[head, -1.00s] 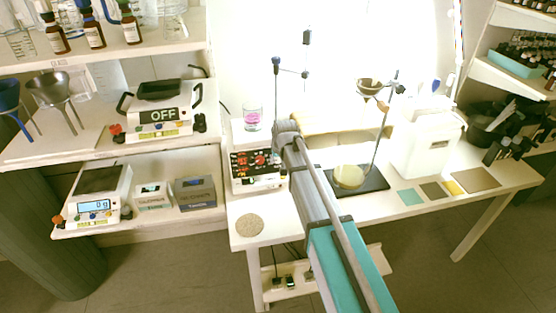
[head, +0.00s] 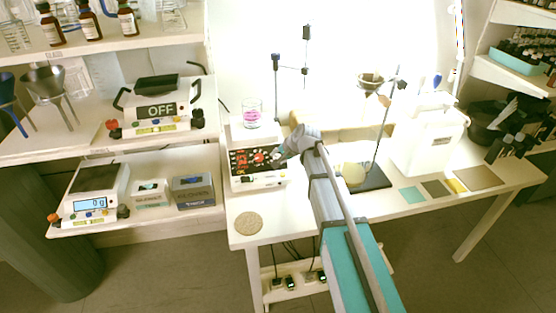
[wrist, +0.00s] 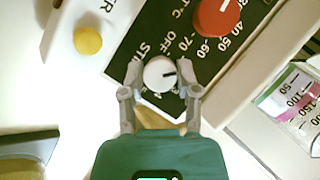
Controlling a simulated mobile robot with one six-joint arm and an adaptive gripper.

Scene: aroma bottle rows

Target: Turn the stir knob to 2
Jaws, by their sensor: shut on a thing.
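The stir knob (wrist: 160,74) is a small white dial with a dark pointer line, which points to the right in the wrist view. It sits on the black panel (wrist: 125,50) near the partly covered print "STIR". My gripper (wrist: 161,68) is shut on this knob, one finger on each side; the fingers cover some of the scale. A larger red knob (wrist: 217,15) with temperature numbers is above and to the right. In the head view the white hotplate stirrer (head: 258,182) stands on the bench, with my gripper (head: 279,158) at the right part of its panel.
A beaker with pink liquid (head: 252,115) stands on top of the stirrer, and also shows in the wrist view (wrist: 297,95). A yellow button (wrist: 88,40) is on the white housing. A round tan mat (head: 249,223) lies in front. A stand (head: 278,90) is behind.

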